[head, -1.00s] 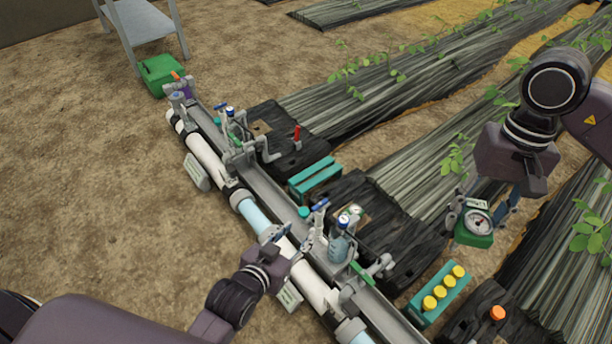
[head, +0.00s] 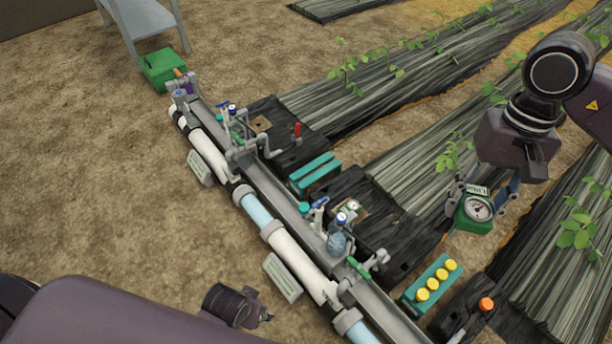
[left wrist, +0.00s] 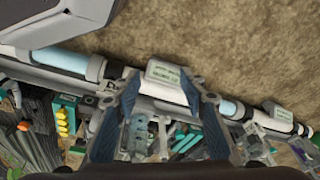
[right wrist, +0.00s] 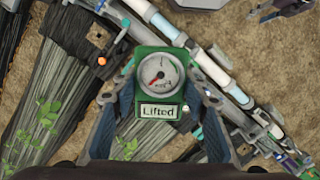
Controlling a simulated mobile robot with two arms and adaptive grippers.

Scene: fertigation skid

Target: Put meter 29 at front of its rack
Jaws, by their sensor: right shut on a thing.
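My right gripper (head: 484,194) is shut on a green meter (head: 472,222) with a round white dial, held up over the black sheeting at the right. In the right wrist view the meter (right wrist: 158,72) sits between both fingers, its label reading "Lifted"; I cannot make out a 29. A teal rack (head: 314,173) lies beside the pipe skid, and another teal rack (head: 412,304) holds several yellow-capped things. I cannot tell which rack is the meter's. My left gripper (head: 262,314) is low in the head view, left of the pipe; its fingers (left wrist: 162,88) are apart and empty.
The pipe skid (head: 290,250) runs diagonally, with valves, blue-handled fittings and a small gauge (head: 342,217) on it. A green bin (head: 163,70) stands by a grey table (head: 143,20) at the back left.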

